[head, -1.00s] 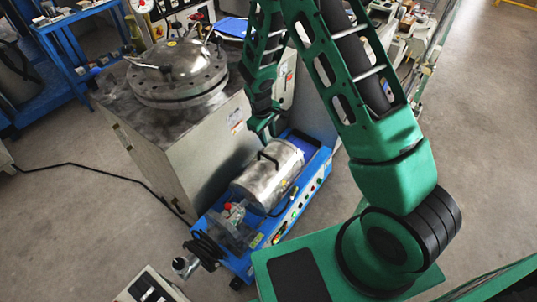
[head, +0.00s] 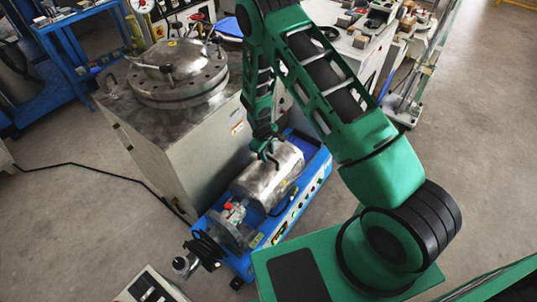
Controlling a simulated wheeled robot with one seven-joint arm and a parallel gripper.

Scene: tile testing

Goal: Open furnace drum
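The furnace drum (head: 266,182) is a silvery metal cylinder lying on a blue bench unit (head: 292,218), with its halves looking closed. Its dark handle on top is now mostly hidden by my gripper. My gripper (head: 266,156) is green and points down at the top of the drum, right at the handle. Its fingers look spread, but they are small and I cannot tell whether they touch or hold the handle.
A large grey cabinet (head: 165,135) with a round bolted metal lid (head: 178,75) stands directly behind and left of the bench unit. A small control box (head: 150,287) is at the bottom. A black cable (head: 100,172) crosses the floor. Open floor lies right.

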